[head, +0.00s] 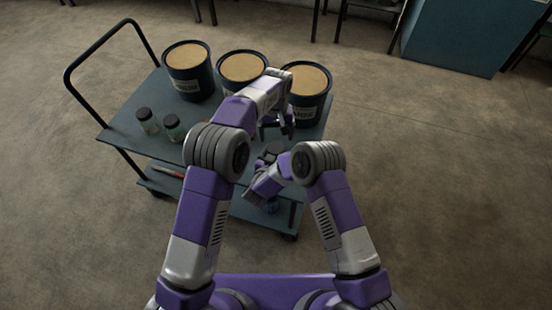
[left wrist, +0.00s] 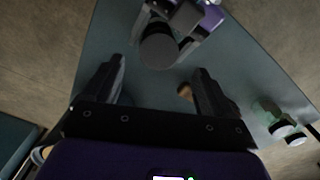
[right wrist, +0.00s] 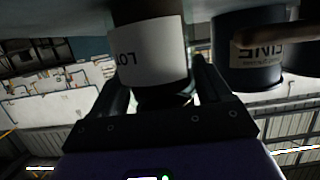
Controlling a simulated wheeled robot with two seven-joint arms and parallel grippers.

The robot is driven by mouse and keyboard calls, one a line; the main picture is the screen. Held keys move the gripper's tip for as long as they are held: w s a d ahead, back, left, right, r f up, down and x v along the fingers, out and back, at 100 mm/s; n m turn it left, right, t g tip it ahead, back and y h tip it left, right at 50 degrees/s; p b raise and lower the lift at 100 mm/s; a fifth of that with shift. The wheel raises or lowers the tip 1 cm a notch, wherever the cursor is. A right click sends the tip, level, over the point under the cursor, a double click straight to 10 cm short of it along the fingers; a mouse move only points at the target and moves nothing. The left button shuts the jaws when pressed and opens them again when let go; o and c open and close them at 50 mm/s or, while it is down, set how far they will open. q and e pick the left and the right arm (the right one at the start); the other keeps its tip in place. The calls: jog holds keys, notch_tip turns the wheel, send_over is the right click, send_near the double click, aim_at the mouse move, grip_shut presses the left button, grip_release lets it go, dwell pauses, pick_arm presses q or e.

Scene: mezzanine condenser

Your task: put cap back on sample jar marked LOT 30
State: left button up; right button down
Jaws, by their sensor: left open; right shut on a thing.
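A sample jar with brownish contents and a white label (right wrist: 153,55) fills the top of the right wrist view, which is upside down. Its label reads "LO" and part of a further letter; the number is hidden. My right gripper (right wrist: 160,95) is shut on a dark cap at the jar's mouth. The round top of the cap (left wrist: 158,50) shows in the left wrist view, and in the head view (head: 275,147). I cannot tell whether it is seated. My left gripper (head: 278,128) is open and empty above the cart, close to the right one.
Three dark drums with tan tops (head: 188,56) stand along the cart's (head: 118,133) back. A small tan thing (left wrist: 185,91) lies near my left finger. A red item (head: 166,171) is on the lower shelf.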

aim_at(276, 147)
pick_arm(q)
jog(key=shift+w+r, duration=0.25)
jog(key=shift+r, duration=0.15)
jog(key=shift+f, duration=0.1)
jog(key=shift+f, duration=3.95)
jog(key=c, duration=1.1)
jog(key=o, duration=1.2)
